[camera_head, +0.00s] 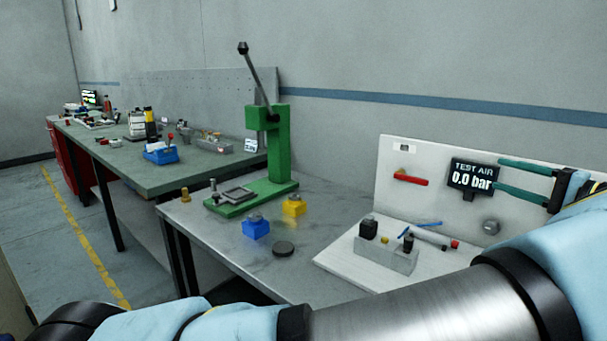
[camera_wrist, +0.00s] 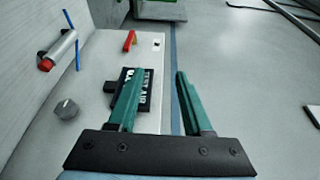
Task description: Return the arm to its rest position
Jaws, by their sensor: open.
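My gripper (camera_head: 523,182) is at the right of the head view, with its two green fingers apart and pointing left. It is in front of the white test panel and its display (camera_head: 474,176), which reads "TEST AIR 0.0 bar". In the wrist view my gripper (camera_wrist: 154,88) also shows open, with nothing between the fingers. One finger overlaps the display (camera_wrist: 146,84) in that view; I cannot tell the gap. My arm crosses the bottom and right of the head view.
The white panel (camera_head: 398,152) carries a red lever (camera_head: 410,180) and a grey knob (camera_head: 491,227). A grey block (camera_head: 385,254) stands on its base. A green press (camera_head: 281,150), blue block (camera_head: 256,229), yellow block (camera_head: 293,206) and dark disc (camera_head: 283,249) are on the bench.

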